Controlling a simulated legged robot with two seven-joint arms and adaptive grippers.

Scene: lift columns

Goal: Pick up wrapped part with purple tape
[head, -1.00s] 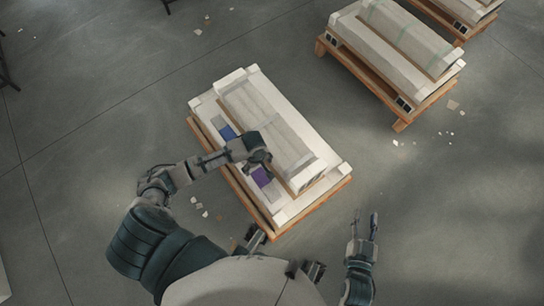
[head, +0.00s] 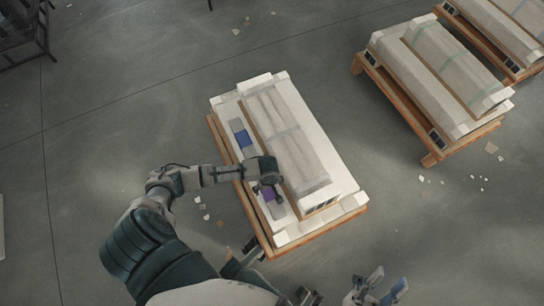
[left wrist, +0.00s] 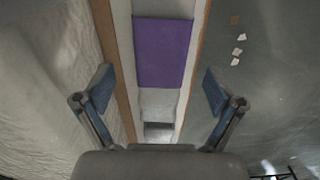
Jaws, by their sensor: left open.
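The wrapped part with purple tape lies in a narrow channel along the left side of the near pallet's load. Its purple tape (head: 268,195) is partly hidden by my left gripper (head: 266,192) in the head view. In the left wrist view the purple tape (left wrist: 163,50) fills the upper middle, with pale wrapping (left wrist: 158,103) below it. My left gripper (left wrist: 158,80) is open, its blue-padded fingers on either side of the part and apart from it. My right gripper (head: 388,284) is open and empty at the bottom edge, away from the pallet.
A blue-taped section (head: 243,138) lies farther up the same channel; whether it is a separate part is unclear. A tall wrapped bundle (head: 290,140) stands right beside the channel. The wooden pallet (head: 318,232) carries it all.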

